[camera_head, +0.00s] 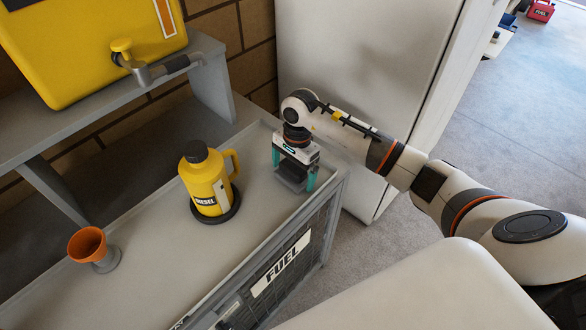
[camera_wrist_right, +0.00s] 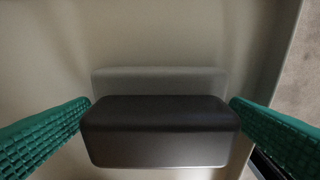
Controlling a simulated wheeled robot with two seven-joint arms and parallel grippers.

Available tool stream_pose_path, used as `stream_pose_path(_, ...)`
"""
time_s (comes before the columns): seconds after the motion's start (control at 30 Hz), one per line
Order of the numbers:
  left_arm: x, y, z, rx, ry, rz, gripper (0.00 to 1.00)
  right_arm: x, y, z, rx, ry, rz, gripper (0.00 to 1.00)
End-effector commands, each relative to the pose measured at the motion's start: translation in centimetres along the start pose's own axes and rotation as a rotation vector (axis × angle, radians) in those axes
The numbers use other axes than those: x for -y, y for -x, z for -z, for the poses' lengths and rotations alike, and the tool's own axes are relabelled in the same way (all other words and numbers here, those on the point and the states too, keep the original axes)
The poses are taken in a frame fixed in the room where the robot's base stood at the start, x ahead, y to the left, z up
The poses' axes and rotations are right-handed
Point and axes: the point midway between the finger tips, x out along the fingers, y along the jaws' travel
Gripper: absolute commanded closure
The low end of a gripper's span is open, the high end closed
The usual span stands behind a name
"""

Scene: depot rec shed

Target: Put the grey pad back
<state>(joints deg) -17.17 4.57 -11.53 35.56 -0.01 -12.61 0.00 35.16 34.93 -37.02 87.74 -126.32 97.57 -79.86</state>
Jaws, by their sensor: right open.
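The grey pad (camera_head: 291,184) is a dark grey block with rounded edges at the right end of the grey bench top (camera_head: 150,235). In the right wrist view the pad (camera_wrist_right: 160,130) lies between the two teal fingers, with a paler grey band just beyond it. My right gripper (camera_head: 292,174) points down over the pad, open, one finger at each end of it. I cannot tell whether the fingers touch the pad, or whether it rests on the bench. My left gripper is not in view.
A yellow diesel jug (camera_head: 208,186) stands on a dark round base (camera_head: 233,210) left of the gripper. A shelf (camera_head: 110,110) holds a large yellow container (camera_head: 85,45). A pale cabinet (camera_head: 365,60) rises behind my right arm.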

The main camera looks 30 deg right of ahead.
Motion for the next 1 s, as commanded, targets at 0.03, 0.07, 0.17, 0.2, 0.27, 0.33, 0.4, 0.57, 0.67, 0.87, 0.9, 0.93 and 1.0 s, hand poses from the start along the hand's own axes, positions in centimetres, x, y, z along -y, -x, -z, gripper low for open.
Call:
stream_pose_path(0.03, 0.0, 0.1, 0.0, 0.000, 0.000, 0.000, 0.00, 0.0, 0.1, 0.0, 0.000, 0.000, 0.000, 0.00)
stream_pose_path(0.07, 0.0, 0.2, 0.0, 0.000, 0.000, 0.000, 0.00, 0.0, 0.2, 0.0, -0.001, 0.000, 0.000, 0.00)
stream_pose_path(0.17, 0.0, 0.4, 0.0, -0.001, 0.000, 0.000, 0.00, -0.1, 0.8, 0.0, 0.000, 0.000, -0.002, 0.00)
stream_pose_path(0.2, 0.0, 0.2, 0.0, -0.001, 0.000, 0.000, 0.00, -0.1, 1.2, -0.1, 0.002, 0.000, -0.004, 0.00)
stream_pose_path(0.27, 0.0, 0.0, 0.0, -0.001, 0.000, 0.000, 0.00, -0.1, 2.3, -0.1, 0.003, 0.000, -0.005, 0.00)
stream_pose_path(0.33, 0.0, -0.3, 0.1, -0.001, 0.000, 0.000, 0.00, -0.1, 3.8, -0.1, 0.003, 0.001, -0.006, 0.00)
stream_pose_path(0.4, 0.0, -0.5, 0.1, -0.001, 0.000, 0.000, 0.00, -0.1, 5.4, -0.1, 0.005, 0.000, -0.006, 0.00)
stream_pose_path(0.57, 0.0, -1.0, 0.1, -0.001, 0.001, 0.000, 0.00, -0.1, 8.7, -0.1, 0.003, 0.000, -0.004, 0.00)
stream_pose_path(0.67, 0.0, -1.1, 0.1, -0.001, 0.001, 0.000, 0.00, -0.1, 10.4, 0.0, 0.002, 0.000, -0.003, 0.00)
stream_pose_path(0.87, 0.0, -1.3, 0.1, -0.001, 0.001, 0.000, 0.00, 0.0, 12.1, 0.0, 0.000, 0.000, 0.000, 0.00)
stream_pose_path(0.9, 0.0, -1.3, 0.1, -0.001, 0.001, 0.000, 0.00, 0.0, 12.3, 0.0, 0.000, 0.000, 0.000, 0.00)
stream_pose_path(0.93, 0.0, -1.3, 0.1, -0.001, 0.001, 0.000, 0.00, 0.0, 12.3, 0.0, 0.000, 0.000, 0.000, 0.00)
stream_pose_path(1.0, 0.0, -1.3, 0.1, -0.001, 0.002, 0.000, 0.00, 0.0, 12.4, 0.0, 0.000, 0.000, 0.000, 0.00)
